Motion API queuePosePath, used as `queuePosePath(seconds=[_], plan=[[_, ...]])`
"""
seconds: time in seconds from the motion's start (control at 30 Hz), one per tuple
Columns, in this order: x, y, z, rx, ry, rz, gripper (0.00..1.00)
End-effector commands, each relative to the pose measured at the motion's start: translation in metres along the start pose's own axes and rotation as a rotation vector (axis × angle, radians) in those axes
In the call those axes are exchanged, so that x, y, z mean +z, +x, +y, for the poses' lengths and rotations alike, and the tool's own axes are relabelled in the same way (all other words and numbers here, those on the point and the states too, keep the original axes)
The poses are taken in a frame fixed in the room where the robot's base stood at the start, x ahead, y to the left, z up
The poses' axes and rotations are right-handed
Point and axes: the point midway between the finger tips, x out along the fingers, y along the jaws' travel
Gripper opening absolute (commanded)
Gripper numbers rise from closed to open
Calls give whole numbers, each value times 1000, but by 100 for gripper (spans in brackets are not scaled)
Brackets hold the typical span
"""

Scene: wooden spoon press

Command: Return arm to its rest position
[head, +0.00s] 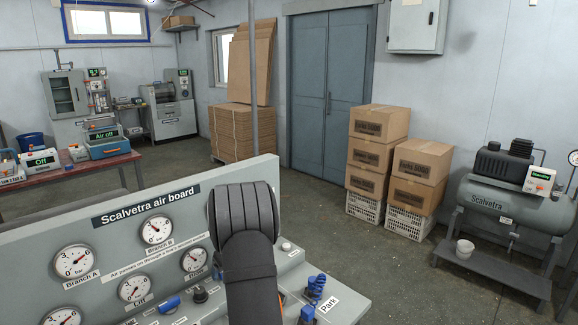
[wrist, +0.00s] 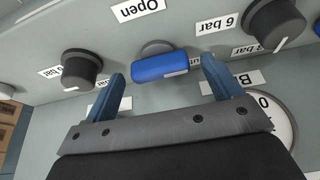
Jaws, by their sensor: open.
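In the wrist view my gripper (wrist: 162,72) is open, with its two blue fingers wide apart. A blue valve handle (wrist: 160,67) lies crosswise ahead of the gap between the fingertips, with a visible gap on either side. The view is upside down, and a label above the handle reads "Open". In the head view my dark arm rises in front of the grey air board (head: 60,225) and leaves at the bottom edge. I cannot make out the fingers there. A blue handle (head: 168,304) shows on the board left of the arm.
Black knobs (wrist: 82,68) and (wrist: 274,24) flank the handle, and a gauge (wrist: 272,118) is near the right finger. Right of my arm, blue fittings (head: 314,290) stand by the "Park" label (head: 328,303). Boxes (head: 378,140) and a compressor (head: 505,200) stand beyond.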

Motion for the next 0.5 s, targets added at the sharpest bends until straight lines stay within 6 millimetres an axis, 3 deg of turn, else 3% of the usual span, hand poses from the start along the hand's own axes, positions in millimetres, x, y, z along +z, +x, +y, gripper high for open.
queuePosePath(seconds=[0.5], plan=[[-1,-93,1,2,1,3,84]])
